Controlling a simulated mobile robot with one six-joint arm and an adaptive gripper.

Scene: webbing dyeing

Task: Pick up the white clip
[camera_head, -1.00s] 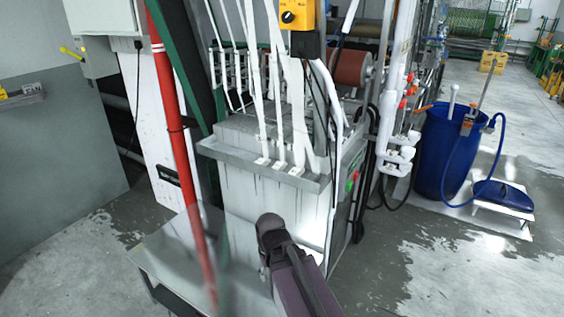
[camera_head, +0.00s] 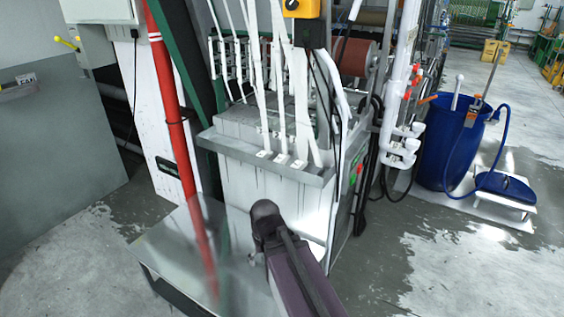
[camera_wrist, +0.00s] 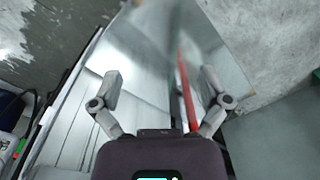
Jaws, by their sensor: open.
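Small white clip-like pieces (camera_head: 281,159) sit on the front rim of a grey-white tank (camera_head: 280,205), at the lower ends of white webbing strips (camera_head: 300,110). I cannot tell which of them is the white clip. In the wrist view my gripper (camera_wrist: 160,84) is open and empty, its two fingers spread wide over a shiny metal surface. No clip can be made out between the fingers. In the head view my arm reaches up from the bottom in front of the tank, and the fingers are hidden.
A red pole (camera_head: 176,120) stands left of the tank, above a low metal table (camera_head: 185,265). It also crosses the wrist view (camera_wrist: 187,92). A blue barrel (camera_head: 447,150) and a blue-topped low stand (camera_head: 505,187) are at the right. Wet open floor lies at the lower right.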

